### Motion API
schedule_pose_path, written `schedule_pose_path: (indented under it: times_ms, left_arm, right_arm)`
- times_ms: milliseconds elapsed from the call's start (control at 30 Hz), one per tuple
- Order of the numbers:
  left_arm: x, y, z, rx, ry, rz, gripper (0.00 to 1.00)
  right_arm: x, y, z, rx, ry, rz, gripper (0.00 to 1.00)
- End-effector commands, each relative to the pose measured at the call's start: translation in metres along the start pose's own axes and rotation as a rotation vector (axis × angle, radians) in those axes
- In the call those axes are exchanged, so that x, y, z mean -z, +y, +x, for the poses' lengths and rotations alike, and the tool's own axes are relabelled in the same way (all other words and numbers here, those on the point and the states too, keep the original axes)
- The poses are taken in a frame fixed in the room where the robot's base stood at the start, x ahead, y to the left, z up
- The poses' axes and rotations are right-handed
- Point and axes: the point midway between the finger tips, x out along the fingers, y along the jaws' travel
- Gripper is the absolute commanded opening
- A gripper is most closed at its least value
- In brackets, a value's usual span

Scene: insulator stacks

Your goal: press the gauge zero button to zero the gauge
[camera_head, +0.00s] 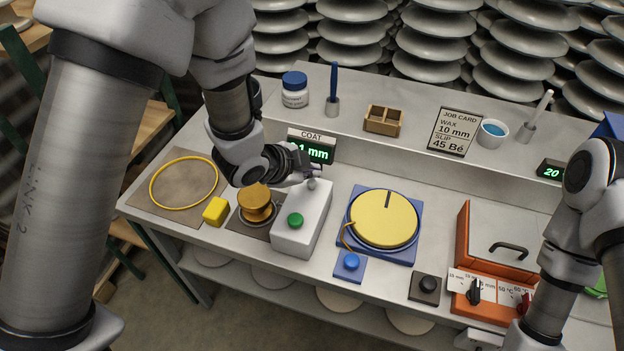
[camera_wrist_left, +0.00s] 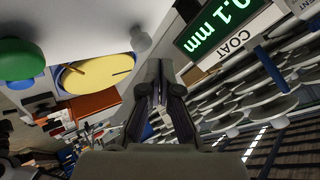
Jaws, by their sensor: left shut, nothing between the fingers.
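A white box (camera_head: 302,222) stands on the bench, with a green button (camera_head: 295,220) near its front and a small grey button (camera_head: 312,184) near its back. Neither button has a readable label, so I cannot tell which is the zero button. My left gripper (camera_head: 314,171) is shut and empty at the back of the box, close to the grey button; contact cannot be made out. In the left wrist view its fingers (camera_wrist_left: 161,72) are together, with the grey button (camera_wrist_left: 140,38) beside them. The COAT display (camera_wrist_left: 215,22) reads 0.1 mm. My right gripper is out of view.
Left of the box are an amber ribbed piece (camera_head: 256,203), a yellow block (camera_head: 215,211) and a yellow ring (camera_head: 184,183). Right are a yellow turntable (camera_head: 384,218), a blue button (camera_head: 351,261) and an orange-sided unit (camera_head: 464,232). A raised shelf runs behind.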

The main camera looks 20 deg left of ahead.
Motion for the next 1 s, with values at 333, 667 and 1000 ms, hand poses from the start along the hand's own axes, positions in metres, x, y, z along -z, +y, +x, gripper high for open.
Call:
schedule_pose_path:
  times_ms: [333,667,1000]
  left_arm:
    - [-0.005,0.005,0.006,0.000,0.000,0.000,0.00]
    - [-0.004,0.004,0.006,0.000,0.000,0.000,0.00]
    - [-0.006,0.006,0.009,0.000,0.000,0.000,0.00]
  right_arm:
    - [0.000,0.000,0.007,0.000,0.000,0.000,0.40]
    - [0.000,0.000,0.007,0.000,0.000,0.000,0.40]
    - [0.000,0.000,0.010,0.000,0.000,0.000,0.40]
